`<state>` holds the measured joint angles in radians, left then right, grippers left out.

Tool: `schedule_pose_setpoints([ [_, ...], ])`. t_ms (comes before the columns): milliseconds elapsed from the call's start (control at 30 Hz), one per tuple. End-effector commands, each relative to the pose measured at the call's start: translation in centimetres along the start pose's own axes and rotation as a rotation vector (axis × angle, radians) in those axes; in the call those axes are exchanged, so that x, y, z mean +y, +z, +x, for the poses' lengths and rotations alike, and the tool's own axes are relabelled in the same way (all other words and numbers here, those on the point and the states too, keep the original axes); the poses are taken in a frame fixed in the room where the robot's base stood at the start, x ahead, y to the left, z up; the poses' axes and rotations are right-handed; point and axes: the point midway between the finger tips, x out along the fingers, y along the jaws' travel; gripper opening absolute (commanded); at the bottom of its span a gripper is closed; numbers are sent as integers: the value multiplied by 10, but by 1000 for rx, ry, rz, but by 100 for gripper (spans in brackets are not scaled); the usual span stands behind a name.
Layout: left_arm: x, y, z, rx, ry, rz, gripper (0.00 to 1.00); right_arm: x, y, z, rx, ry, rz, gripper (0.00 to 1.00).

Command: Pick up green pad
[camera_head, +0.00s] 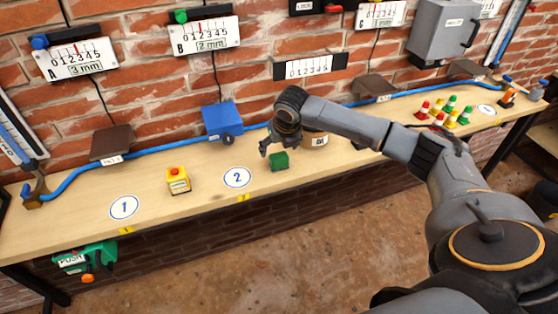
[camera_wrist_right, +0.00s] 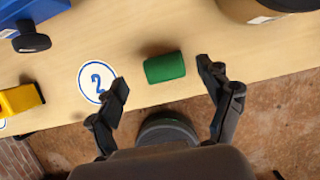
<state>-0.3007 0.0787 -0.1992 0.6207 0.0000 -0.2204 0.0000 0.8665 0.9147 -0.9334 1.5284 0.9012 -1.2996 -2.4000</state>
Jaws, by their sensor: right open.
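The green pad (camera_head: 279,161) is a small green block lying on the wooden bench, just right of the white circle marked 2. My right gripper (camera_head: 275,147) is above and beside it in the head view. In the right wrist view the green pad (camera_wrist_right: 165,67) lies beyond and between the two spread fingertips of the open right gripper (camera_wrist_right: 163,77). The fingers do not appear to touch it. My left gripper is not in view.
A yellow box with a red button (camera_head: 178,180) stands left of the circle marked 2 (camera_head: 237,178). A blue block with a black knob (camera_head: 222,118) is behind. The bench's front edge is close.

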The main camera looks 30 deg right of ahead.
Motion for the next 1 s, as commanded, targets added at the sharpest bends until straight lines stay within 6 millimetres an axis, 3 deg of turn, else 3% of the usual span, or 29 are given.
schedule_pose_setpoints([
  [333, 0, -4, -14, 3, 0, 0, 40, -3, -10, 45, 3, 0, 1, 79],
  [633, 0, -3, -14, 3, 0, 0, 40, -4, -9, 50, 0, 0, 0, 79],
  [900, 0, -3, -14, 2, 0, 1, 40, -4, -9, 50, 0, 0, 0, 24],
  [933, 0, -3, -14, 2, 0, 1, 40, -4, -9, 50, 0, -1, 0, 19],
  [1000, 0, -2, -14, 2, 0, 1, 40, -4, -9, 50, 0, 0, 0, 19],
])
